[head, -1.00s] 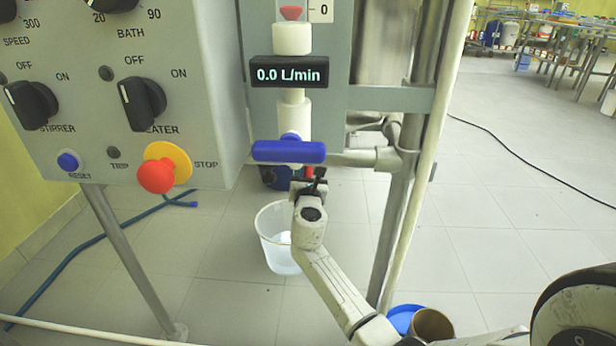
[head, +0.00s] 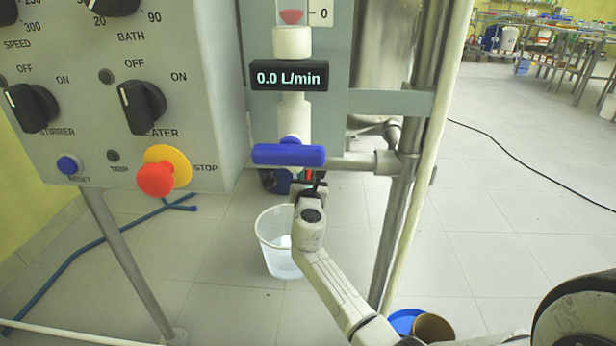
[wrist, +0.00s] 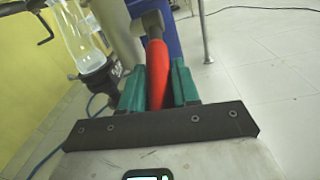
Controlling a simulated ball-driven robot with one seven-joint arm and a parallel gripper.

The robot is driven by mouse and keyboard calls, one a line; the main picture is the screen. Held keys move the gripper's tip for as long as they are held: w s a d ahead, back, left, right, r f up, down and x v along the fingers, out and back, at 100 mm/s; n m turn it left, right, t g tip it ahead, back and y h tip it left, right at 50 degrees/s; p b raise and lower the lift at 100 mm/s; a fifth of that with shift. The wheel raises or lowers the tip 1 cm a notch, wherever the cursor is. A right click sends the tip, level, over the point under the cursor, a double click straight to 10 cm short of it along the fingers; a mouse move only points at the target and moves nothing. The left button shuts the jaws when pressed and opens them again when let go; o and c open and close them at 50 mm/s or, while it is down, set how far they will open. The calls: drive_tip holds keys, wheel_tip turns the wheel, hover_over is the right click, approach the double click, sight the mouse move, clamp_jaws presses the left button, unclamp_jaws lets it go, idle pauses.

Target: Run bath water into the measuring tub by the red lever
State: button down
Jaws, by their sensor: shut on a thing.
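The red lever (wrist: 158,72) lies between the two green fingers of my gripper (wrist: 158,88) in the wrist view. My gripper is shut on it. In the head view my gripper (head: 309,184) is below the blue valve handle, and only a small bit of red shows by it. The measuring tub (head: 282,258), a translucent white bucket, stands on the floor below and behind my gripper. My arm covers part of its right side. I cannot tell whether it holds water.
The blue handle (head: 288,154) lies level under a display (head: 289,76) reading 0.0 L/min. A control panel (head: 110,100) with a red stop button (head: 156,178) fills the left. A steel post (head: 402,200) stands right of my arm. A blue container (head: 405,320) sits low on the floor.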

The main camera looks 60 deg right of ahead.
sight(308, 176)
drive_tip(key=shift+r, duration=0.15)
drive_tip(key=r+p, duration=0.1)
drive_tip(key=p, duration=0.4)
drive_tip(key=shift+a+y, duration=0.15)
drive_tip(key=shift+y, duration=0.15)
drive_tip(key=r+g+y+p, duration=0.1)
drive_tip(key=p, duration=0.4)
drive_tip(key=shift+s+a, duration=0.1)
drive_tip(key=shift+a, duration=0.05)
drive_tip(key=y+p, duration=0.1)
drive_tip(key=p, duration=0.5)
drive_tip(key=r+g+y+p, duration=0.1)
drive_tip(key=p, duration=0.4)
drive_tip(key=shift+s+a+r+p, duration=0.1)
drive_tip(key=shift+a+r+p, duration=0.1)
drive_tip(key=shift+r+p, duration=0.15)
drive_tip(key=y+p, duration=0.1)
drive_tip(key=p, duration=0.1)
drive_tip(key=shift+r+p, duration=0.1)
drive_tip(key=shift+p, duration=0.25)
drive_tip(key=shift+r+p, duration=0.1)
drive_tip(key=shift+p, duration=0.8)
drive_tip(key=shift+g+y+p, duration=0.3)
drive_tip(key=shift+y+p, duration=0.2)
drive_tip(key=shift+p, duration=0.6)
